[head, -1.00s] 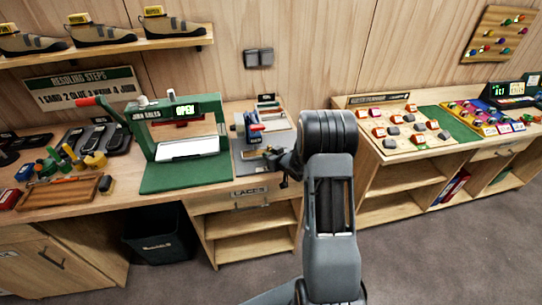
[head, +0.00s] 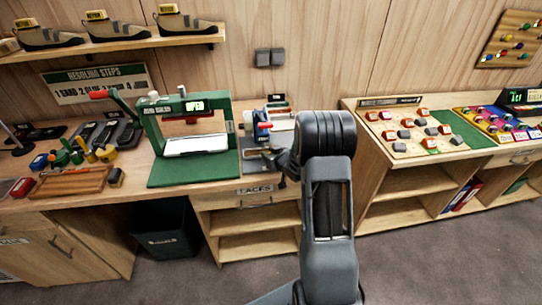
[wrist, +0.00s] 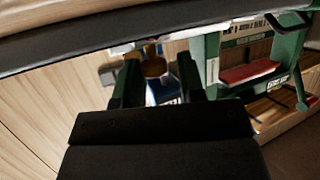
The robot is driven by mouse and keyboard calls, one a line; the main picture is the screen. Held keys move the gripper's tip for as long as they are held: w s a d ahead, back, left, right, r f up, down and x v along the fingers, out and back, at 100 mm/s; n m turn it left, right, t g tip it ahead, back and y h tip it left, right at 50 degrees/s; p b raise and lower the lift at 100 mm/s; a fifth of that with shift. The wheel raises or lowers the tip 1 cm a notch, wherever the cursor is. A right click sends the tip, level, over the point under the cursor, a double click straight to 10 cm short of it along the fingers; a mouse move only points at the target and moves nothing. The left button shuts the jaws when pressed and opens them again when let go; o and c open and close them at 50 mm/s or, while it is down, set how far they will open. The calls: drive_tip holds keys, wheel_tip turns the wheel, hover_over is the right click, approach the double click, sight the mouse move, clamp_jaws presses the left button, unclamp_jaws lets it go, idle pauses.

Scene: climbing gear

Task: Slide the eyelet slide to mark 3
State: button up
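My gripper shows in the wrist view (wrist: 160,72) with its two dark fingers apart. Between and beyond them are a brown-orange round part (wrist: 154,67) and a blue part, blurred. In the head view my gripper is at the bench's right end, mostly hidden behind my arm. Just behind it stands a small blue and red device (head: 262,126) on a grey board (head: 254,165). This is probably the eyelet station. I cannot make out the eyelet slide or its marks clearly, and cannot tell whether my fingers touch anything.
A green press (head: 190,135) with an "OPEN" display stands left of the board. A wooden tray (head: 70,182) and tools lie farther left. A second bench (head: 400,165) with coloured pieces stands to the right. A dark bin (head: 165,235) is below.

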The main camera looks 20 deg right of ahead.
drive_tip(key=shift+o, duration=1.1)
drive_tip(key=shift+s+d, duration=0.1)
drive_tip(key=v, duration=1.3)
drive_tip(key=shift+s+r+b, duration=0.15)
drive_tip(key=shift+s+b, duration=0.2)
drive_tip(key=shift+b, duration=0.05)
